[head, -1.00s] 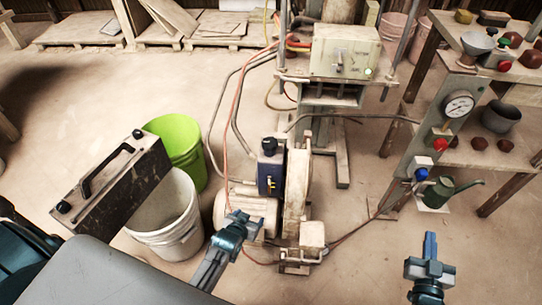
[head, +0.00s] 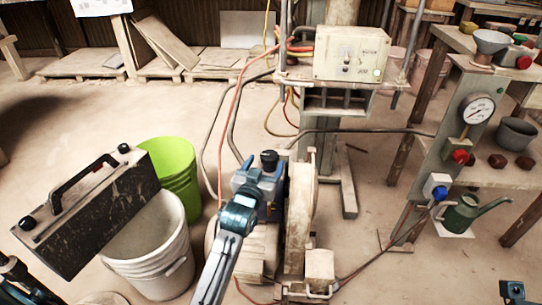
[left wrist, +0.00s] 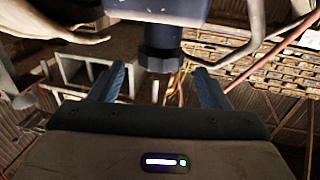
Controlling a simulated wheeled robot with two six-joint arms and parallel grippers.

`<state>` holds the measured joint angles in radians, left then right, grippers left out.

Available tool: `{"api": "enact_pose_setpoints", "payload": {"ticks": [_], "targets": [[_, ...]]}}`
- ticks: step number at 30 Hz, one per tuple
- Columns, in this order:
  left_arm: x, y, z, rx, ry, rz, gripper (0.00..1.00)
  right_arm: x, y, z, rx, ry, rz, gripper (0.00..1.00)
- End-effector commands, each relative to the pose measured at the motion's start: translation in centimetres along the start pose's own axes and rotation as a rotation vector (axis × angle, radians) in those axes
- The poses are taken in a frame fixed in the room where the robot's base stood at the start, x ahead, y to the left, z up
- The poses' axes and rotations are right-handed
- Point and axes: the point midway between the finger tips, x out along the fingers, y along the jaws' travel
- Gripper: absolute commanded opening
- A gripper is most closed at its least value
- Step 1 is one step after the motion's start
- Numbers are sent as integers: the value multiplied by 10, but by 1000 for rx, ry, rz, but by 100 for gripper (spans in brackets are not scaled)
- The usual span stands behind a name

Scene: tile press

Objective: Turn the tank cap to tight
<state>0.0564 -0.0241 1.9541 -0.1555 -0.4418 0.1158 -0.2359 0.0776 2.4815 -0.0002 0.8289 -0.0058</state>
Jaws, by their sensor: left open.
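The tank cap (head: 269,157) is a dark knob on top of the small blue tank (head: 277,200) on the pump. In the left wrist view the cap (left wrist: 158,57) hangs upside down under the dark tank body (left wrist: 160,10). My left gripper (head: 258,184) is in front of the tank, partly hiding it. In the left wrist view its two open fingers (left wrist: 163,82) point towards the cap, one to each side, with a gap between cap and fingers. My right gripper (head: 513,291) is cut off at the bottom right edge, far from the tank; its jaws are unclear.
The pump's belt guard (head: 301,213) stands close to the right of the tank. The press control box (head: 350,53) is behind. A white bucket (head: 150,262), a green bucket (head: 178,180) and a dark case (head: 85,215) are at left. A gauge post (head: 450,145) stands at right.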

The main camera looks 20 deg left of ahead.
Motion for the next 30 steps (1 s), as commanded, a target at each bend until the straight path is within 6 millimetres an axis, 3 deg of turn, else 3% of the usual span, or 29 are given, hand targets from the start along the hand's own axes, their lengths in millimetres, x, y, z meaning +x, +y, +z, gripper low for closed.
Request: {"api": "enact_pose_setpoints", "payload": {"ticks": [3, 10, 23, 30], "targets": [[23, 0, 2, 0, 2, 0, 70, -4, 0, 0, -1, 11, 4, 0], [53, 0, 2, -1, 0, 1, 70, -6, 0, -1, -2, 26, 10, 0], [62, 0, 1, -1, -1, 0, 70, -6, 0, -1, -2, 28, 11, 0], [62, 0, 1, -1, -1, 0, 25, -5, 0, -1, -2, 32, 12, 0]]}}
